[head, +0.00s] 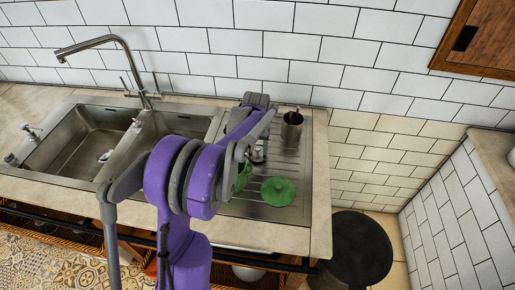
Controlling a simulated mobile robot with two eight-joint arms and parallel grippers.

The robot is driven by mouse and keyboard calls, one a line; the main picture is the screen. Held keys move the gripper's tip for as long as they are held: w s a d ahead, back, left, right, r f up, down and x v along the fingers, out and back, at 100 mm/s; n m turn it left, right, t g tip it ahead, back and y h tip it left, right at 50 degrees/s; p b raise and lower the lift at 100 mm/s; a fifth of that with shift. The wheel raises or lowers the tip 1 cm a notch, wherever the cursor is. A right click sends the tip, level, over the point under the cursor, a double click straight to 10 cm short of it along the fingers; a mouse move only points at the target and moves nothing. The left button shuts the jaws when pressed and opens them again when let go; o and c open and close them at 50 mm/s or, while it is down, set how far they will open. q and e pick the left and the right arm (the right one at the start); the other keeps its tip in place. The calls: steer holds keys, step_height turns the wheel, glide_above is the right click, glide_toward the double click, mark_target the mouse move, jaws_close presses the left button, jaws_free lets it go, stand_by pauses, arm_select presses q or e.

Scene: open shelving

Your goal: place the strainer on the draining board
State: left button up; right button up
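The metal draining board (298,162) is the ribbed right part of the sink unit. My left arm comes up from the bottom and reaches across the board's left side. My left gripper (259,112) is at the far end of this arm, over the back left of the board. Its fingers are too small and covered to tell whether they are open or what they hold. A small shiny metal item (259,153) shows just below it; I cannot tell whether this is the strainer. No other strainer can be made out. My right gripper is out of view.
A green lid-like item (278,191) lies on the board's front. Another green item (243,174) is partly hidden behind my arm. The sink basins (80,145) and tap (128,60) are left. The board's right strip is clear.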

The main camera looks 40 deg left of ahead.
mark_target(257, 157)
arm_select(q)
step_height(257, 157, up, 12)
steer(key=s, duration=0.1)
steer(key=s+d+m+t, duration=0.25)
steer(key=s+d, duration=0.65)
steer(key=d, duration=0.5)
steer(key=s+d+f+m, duration=0.1)
steer(key=s+d+f, duration=0.1)
steer(key=s, duration=0.2)
steer(key=s+d+f+m+t, duration=0.1)
steer(key=s+d+f, duration=0.1)
steer(key=s+d, duration=0.1)
steer(key=s+d+f+m+t, duration=0.1)
steer(key=s+d+f, duration=0.1)
steer(key=s, duration=0.3)
steer(key=shift+d+f+h+p, duration=0.3)
steer(key=shift+d+p, duration=0.05)
steer(key=shift+d, duration=0.3)
steer(key=shift+a, duration=0.1)
